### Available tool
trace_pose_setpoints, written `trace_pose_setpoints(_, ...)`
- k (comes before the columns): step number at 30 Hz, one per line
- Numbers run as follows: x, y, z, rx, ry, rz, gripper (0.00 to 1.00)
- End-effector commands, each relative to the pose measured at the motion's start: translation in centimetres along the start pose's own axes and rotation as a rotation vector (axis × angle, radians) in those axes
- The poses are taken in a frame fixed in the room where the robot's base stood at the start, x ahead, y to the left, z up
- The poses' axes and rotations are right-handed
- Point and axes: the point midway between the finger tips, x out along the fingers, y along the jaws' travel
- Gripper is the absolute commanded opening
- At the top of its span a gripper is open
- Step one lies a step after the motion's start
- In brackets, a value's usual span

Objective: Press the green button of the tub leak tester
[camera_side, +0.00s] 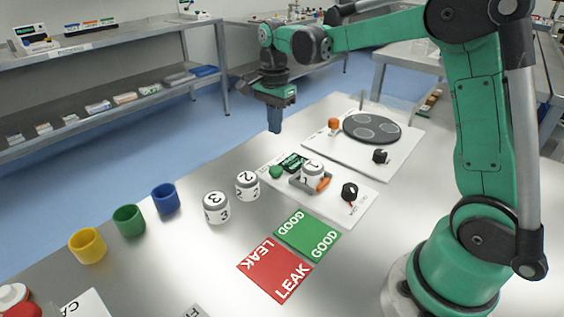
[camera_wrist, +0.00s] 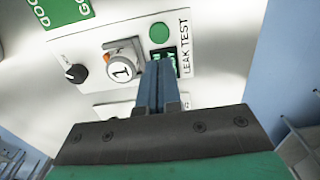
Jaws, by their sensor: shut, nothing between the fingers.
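The leak tester is a white panel (camera_side: 345,207) on the table, also in the wrist view (camera_wrist: 90,45). Its round green button (camera_side: 276,171) sits at its left end, beside the small display (camera_side: 293,162); in the wrist view the button (camera_wrist: 159,33) is beyond my fingertips. Tub 1 (camera_side: 312,171) stands in the tester's holder with an orange part (camera_side: 323,185) beside it; it also shows in the wrist view (camera_wrist: 122,70). My gripper (camera_side: 275,130) is shut and empty, pointing down above the table behind the tester. In the wrist view its fingers (camera_wrist: 157,68) partly cover the display.
Tubs 2 (camera_side: 247,185) and 3 (camera_side: 216,207) stand left of the tester. Green GOOD (camera_side: 307,233) and red LEAK (camera_side: 273,272) mats lie in front. A black knob (camera_side: 349,191) is on the tester. Another white panel with a dark disc (camera_side: 372,128) lies behind. Coloured cups (camera_side: 129,219) stand left.

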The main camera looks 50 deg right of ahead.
Motion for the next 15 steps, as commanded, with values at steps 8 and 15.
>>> trace_pose_setpoints(8, 5.7, 0.0, 0.0, 0.0, 0.0, 0.0, 0.0)
trace_pose_setpoints(15, 8.6, 0.0, 0.0, 0.0, 0.002, -0.001, 0.0)
